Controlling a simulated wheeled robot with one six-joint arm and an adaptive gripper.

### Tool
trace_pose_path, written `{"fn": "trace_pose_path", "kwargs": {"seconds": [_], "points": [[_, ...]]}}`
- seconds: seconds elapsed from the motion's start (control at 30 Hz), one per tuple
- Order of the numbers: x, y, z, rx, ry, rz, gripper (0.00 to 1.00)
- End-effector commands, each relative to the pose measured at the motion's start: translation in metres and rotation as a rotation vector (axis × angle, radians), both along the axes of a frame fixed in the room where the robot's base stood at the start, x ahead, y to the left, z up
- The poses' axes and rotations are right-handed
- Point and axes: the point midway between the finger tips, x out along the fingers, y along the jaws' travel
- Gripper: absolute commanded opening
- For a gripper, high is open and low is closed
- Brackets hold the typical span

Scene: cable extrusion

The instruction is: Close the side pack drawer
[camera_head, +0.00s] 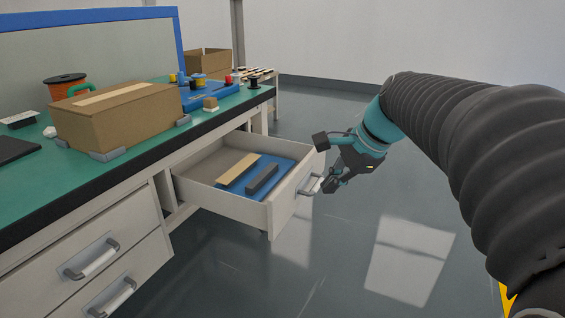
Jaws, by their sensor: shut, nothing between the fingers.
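The side pack drawer (228,203) is a pale grey drawer pulled out from under the green-topped workbench. Its front panel faces right and carries a grey bar handle (309,187). Inside lie a blue sheet, a beige strip (238,174) and a dark bar (262,180). My gripper (331,188) is shut and empty, just right of the drawer front by the handle. I cannot tell whether the fingertips touch the handle.
The workbench (150,147) holds a closed cardboard box (118,117), a blue tray (207,97) with spools, and an orange spool (65,91). Two more drawers with handles (92,260) are shut at the lower left. The floor (410,250) right of the open drawer is clear.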

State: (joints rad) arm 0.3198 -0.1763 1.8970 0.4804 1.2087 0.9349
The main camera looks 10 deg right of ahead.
Motion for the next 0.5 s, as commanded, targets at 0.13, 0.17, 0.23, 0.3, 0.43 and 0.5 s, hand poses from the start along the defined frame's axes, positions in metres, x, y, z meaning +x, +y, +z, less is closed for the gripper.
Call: {"fn": "trace_pose_path", "kwargs": {"seconds": [0.13,0.17,0.23,0.3,0.43,0.5], "points": [[0.052,-0.034,-0.001,0.225,0.105,-0.266,0.0],[0.061,-0.04,0.0,0.268,0.125,-0.313,0.0],[0.079,-0.056,0.0,0.359,0.171,-0.41,0.0],[0.093,-0.069,0.0,0.436,0.208,-0.489,0.0],[0.11,-0.087,0.001,0.533,0.26,-0.584,0.0],[0.114,-0.091,0.001,0.562,0.275,-0.61,0.0]]}}
